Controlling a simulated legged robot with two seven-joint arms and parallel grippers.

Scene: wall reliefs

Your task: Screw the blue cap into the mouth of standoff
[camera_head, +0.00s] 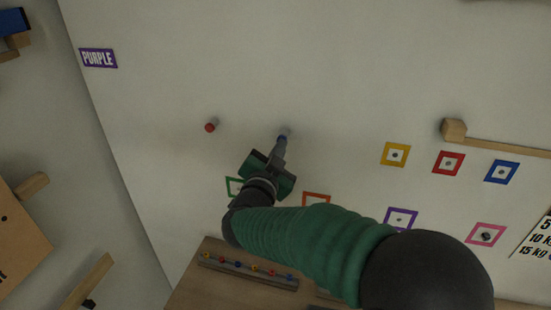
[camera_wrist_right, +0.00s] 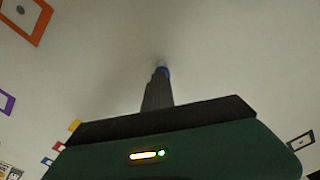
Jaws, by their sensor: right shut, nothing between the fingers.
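The blue cap (camera_head: 282,137) shows on the wall just beyond the tips of my right gripper (camera_head: 281,146). In the right wrist view the blue cap (camera_wrist_right: 162,70) is right at the tip of the dark fingers (camera_wrist_right: 159,79), with the pale end of a standoff (camera_wrist_right: 159,62) beyond it. The fingers are shut with nothing between them. They point at the cap and partly cover it. I cannot tell whether they touch it or how deep the cap sits in the standoff's mouth. My left gripper is out of view.
A red-capped standoff (camera_head: 210,127) sticks out of the wall to the left. Coloured square frames, such as the yellow one (camera_head: 395,154), are on the wall. A wooden rack (camera_head: 250,271) with several small coloured pieces lies below. A wooden block (camera_head: 453,130) projects at right.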

